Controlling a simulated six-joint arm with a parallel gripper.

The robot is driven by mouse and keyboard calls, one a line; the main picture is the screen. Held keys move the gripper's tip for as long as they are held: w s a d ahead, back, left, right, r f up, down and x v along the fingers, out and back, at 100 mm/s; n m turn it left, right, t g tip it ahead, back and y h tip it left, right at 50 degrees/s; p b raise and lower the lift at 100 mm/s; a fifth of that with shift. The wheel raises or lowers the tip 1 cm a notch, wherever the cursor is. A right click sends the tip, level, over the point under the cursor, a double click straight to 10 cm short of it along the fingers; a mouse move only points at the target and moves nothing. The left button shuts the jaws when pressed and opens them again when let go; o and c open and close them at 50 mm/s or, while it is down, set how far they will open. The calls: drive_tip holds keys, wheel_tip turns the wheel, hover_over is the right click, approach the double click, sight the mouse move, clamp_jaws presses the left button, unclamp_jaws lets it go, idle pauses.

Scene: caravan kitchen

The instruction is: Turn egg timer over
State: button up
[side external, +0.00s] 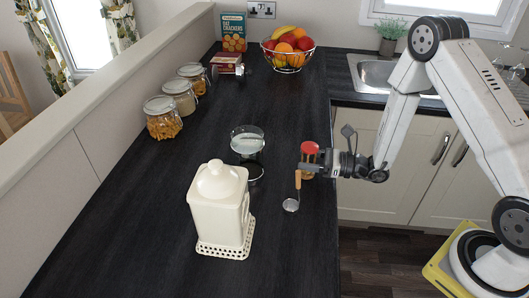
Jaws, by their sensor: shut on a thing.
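The egg timer (309,148) is near the counter's right edge in the side external view. It has a red round top, and a little of an amber-brown body shows below. It looks upright. My gripper (311,167) reaches in from the right and is shut on its body. The dark jaws hide part of the body. I cannot tell whether its bottom touches the counter.
A wooden-handled ladle (291,205) lies just in front of the timer. A clear glass vessel (247,140) and a cream lidded canister (217,205) stand to the left. Jars (163,122), a fruit basket (288,60) and a sink (375,72) are farther back. The front right counter is clear.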

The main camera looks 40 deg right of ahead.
sight(310, 146)
drive_tip(key=shift+r, duration=3.25)
drive_tip(key=m, duration=0.6)
drive_tip(key=shift+m, duration=1.5)
drive_tip(key=m, duration=0.4)
drive_tip(key=shift+m, duration=2.5)
